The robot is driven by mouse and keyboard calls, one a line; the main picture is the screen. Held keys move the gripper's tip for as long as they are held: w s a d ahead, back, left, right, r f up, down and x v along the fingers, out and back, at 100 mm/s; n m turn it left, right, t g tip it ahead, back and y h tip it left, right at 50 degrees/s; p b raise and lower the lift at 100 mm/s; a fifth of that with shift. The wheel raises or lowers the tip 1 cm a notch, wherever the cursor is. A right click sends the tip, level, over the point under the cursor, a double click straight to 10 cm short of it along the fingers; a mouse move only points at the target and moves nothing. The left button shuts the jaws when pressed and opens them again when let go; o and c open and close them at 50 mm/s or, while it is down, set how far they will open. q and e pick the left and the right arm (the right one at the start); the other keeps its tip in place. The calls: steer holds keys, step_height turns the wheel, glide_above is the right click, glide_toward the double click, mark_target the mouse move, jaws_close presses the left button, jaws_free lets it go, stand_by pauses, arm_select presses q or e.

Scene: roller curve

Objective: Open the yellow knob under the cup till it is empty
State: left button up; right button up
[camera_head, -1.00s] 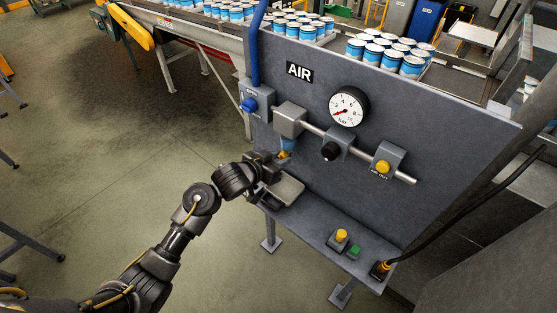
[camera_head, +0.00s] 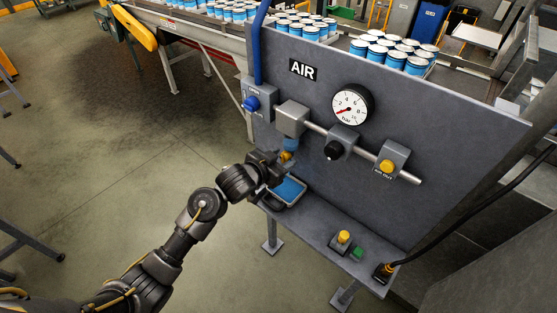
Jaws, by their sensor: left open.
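The cup (camera_head: 291,144) hangs under the grey block at the left end of the pipe. It shows blue, but its level is too small to read. The yellow knob (camera_head: 286,156) is just below the cup and partly hidden by my gripper. My left gripper (camera_head: 281,162) is open, with its fingers at the knob; I cannot tell whether they touch it. The tray (camera_head: 299,200) sits on the ledge below and holds blue liquid (camera_head: 290,188). My right gripper is not in view.
The grey panel carries a blue knob (camera_head: 251,103), a gauge (camera_head: 351,105), a black knob (camera_head: 334,150) and another yellow knob (camera_head: 387,166) on the pipe. A yellow button (camera_head: 343,237) and a green button (camera_head: 357,253) are on the ledge. The floor at left is open.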

arm_select(q)
steer(key=v, duration=1)
steer(key=shift+s+a+b, duration=0.2)
steer(key=shift+s+b, duration=0.1)
steer(key=shift+b, duration=0.05)
